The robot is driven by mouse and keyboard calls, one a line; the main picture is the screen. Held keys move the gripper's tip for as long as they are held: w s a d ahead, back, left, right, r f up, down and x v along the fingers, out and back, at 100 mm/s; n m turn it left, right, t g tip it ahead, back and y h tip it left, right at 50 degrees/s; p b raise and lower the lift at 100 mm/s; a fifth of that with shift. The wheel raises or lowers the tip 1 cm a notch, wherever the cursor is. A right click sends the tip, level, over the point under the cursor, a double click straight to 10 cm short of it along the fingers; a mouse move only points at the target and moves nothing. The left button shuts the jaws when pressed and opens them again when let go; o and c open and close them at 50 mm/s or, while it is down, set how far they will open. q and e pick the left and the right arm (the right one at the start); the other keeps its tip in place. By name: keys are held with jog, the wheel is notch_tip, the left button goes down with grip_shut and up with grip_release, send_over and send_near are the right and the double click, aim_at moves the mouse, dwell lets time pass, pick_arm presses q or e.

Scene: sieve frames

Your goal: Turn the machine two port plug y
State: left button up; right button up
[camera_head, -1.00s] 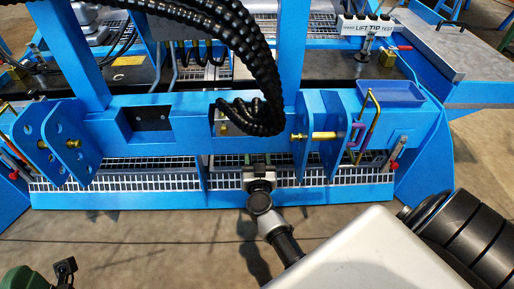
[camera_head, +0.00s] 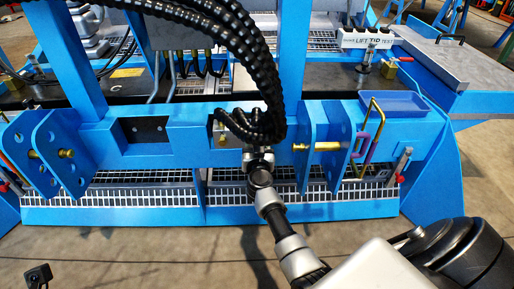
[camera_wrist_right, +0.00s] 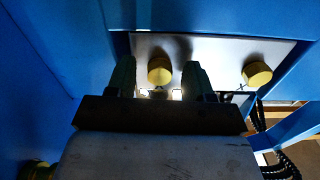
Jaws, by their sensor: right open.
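In the right wrist view two round yellow plugs sit on a pale metal plate (camera_wrist_right: 212,50). The left plug (camera_wrist_right: 160,70) shows between the two dark fingers of my right gripper (camera_wrist_right: 159,76). The right plug (camera_wrist_right: 257,75) is outside the fingers. My right gripper is open, with gaps on both sides of the left plug; whether it touches is not clear. In the head view my right gripper (camera_head: 259,158) is at the blue beam below the black hoses, its fingertips hidden. My left gripper's fingers are not seen.
Thick black hoses (camera_head: 258,75) hang over the blue beam (camera_head: 185,130) just above my right gripper. A brass pin (camera_head: 318,147) and a purple and yellow handle (camera_head: 368,138) are to the right. A grey grating (camera_head: 150,190) runs below.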

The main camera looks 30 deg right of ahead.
jog(key=c, duration=0.9)
